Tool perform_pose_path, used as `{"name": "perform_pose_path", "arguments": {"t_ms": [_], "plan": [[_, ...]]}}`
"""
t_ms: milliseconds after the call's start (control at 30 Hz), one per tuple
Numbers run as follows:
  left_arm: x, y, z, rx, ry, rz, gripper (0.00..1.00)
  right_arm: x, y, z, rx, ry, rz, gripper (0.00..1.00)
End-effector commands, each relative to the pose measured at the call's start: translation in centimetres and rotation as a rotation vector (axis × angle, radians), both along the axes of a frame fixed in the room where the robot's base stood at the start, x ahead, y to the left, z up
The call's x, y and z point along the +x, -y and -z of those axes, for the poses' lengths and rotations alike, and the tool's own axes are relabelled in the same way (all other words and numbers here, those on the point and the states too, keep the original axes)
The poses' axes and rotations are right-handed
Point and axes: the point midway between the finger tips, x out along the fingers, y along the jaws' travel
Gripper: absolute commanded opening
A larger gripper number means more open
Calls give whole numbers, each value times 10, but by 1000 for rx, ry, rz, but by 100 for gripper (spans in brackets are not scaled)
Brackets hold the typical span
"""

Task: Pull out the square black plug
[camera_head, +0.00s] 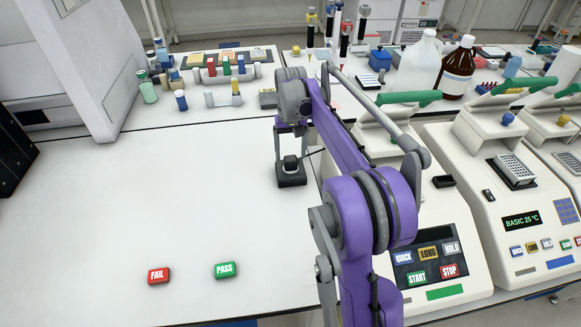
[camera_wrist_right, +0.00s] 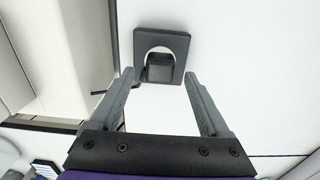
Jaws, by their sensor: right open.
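A square black base (camera_head: 291,179) lies flat on the white bench, beside the left side of the nearest thermal cycler. The black plug (camera_head: 290,163) sits in it, and a dark cord runs from it towards the cycler. In the right wrist view the base (camera_wrist_right: 178,43) has a round pale opening, with the plug (camera_wrist_right: 158,69) at its lower edge. My right gripper (camera_head: 290,150) is above the plug. In the wrist view its open fingers (camera_wrist_right: 160,77) are apart, one to each side of the plug, with nothing between them. My left gripper is not in view.
The nearest cycler (camera_head: 445,225) stands right of the plug, partly behind my right arm. More cyclers (camera_head: 505,180) stand farther right. A red FAIL button (camera_head: 159,275) and a green PASS button (camera_head: 225,270) lie at the front. The bench (camera_head: 130,205) left of the plug is clear.

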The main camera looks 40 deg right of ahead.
Motion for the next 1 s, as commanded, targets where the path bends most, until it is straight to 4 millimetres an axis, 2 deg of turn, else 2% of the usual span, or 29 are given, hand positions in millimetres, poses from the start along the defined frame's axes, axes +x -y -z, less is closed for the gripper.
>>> {"name": "perform_pose_path", "arguments": {"t_ms": [33,100,300,1000], "plan": [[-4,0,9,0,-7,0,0,-1,0,13,0,-4,0,80],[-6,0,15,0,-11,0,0,-1,0,22,0,-2,0,80],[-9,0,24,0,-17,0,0,0,0,38,-1,0,0,80],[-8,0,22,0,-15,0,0,0,0,38,0,0,0,80]]}}
